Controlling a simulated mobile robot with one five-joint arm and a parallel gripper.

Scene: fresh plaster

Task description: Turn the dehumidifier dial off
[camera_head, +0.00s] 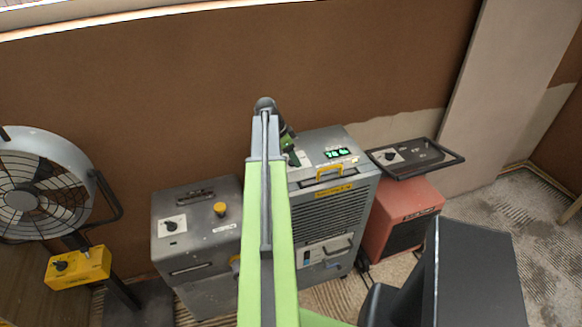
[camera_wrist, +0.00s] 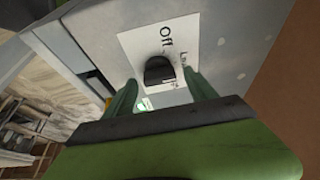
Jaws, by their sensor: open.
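The dehumidifier (camera_head: 335,215) looks to be the middle grey machine, with a vented front and green-lit displays on top. My gripper (camera_head: 290,150) is above the left part of its top panel and hides the dial in the head view. In the wrist view, the black dial (camera_wrist: 159,70) sits on a white label (camera_wrist: 185,45) reading "Off" and a second, partly hidden word. My gripper (camera_wrist: 160,86) is open, with one green finger on each side of the dial's near side. I cannot tell whether they touch it, or which mark the dial points at.
A grey machine (camera_head: 200,255) with a dial and yellow knob stands left. A red heater (camera_head: 405,218) stands right, under a dark handled panel (camera_head: 410,158). A fan (camera_head: 40,185) with a yellow box (camera_head: 78,268) is far left. A brown wall (camera_head: 180,90) rises behind.

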